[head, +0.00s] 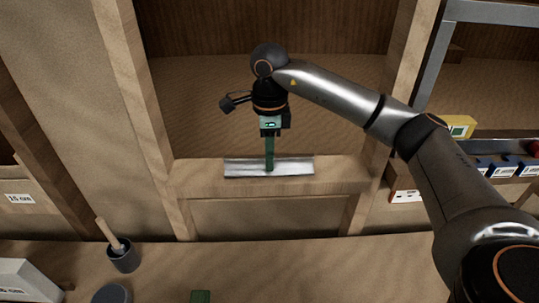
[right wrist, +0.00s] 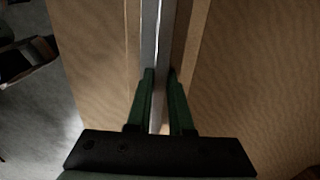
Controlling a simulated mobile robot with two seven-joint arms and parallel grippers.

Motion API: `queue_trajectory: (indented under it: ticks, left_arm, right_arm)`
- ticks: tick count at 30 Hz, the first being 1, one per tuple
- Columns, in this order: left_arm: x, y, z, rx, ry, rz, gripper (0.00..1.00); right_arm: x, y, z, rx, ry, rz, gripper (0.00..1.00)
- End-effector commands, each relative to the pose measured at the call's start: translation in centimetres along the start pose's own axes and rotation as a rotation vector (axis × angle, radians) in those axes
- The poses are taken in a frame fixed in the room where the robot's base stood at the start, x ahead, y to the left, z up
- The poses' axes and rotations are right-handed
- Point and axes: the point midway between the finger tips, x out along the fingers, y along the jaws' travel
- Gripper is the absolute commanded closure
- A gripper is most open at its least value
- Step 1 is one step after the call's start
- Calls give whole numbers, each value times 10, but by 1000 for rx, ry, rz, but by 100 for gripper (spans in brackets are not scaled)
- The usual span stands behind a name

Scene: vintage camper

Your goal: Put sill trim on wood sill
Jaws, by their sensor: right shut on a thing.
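The sill trim (head: 295,167) is a long silver metal strip, lying lengthwise along the wood sill (head: 340,175) in the head view. My right gripper (head: 269,168) points down at the trim's middle and is shut on it. In the right wrist view the trim (right wrist: 151,45) runs between the green fingers (right wrist: 160,85) of my right gripper, with wood on both sides. The trim looks to be at or just above the sill; I cannot tell whether it touches. My left gripper is not in view.
A wooden counter (head: 350,262) crosses the front. On it stand a dark cup (head: 124,258) with a wooden handle, a white box (head: 25,280), a round dark lid (head: 111,294) and a green block (head: 200,297). Upright posts (head: 133,90) flank the sill. Shelves with boxes (head: 458,128) are at right.

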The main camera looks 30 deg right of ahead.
Motion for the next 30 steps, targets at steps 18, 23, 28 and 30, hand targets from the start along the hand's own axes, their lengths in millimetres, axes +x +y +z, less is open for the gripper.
queue_trajectory:
  ticks: [18,23,28,30]
  left_arm:
    - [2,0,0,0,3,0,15]
    - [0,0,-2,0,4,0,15]
    - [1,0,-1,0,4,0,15]
    - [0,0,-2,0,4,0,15]
  right_arm:
    - [3,0,0,0,0,0,51]
    - [-4,0,0,0,-1,-1,51]
    - [-33,-1,1,0,-4,-4,51]
    - [-50,-1,2,0,-5,-4,51]
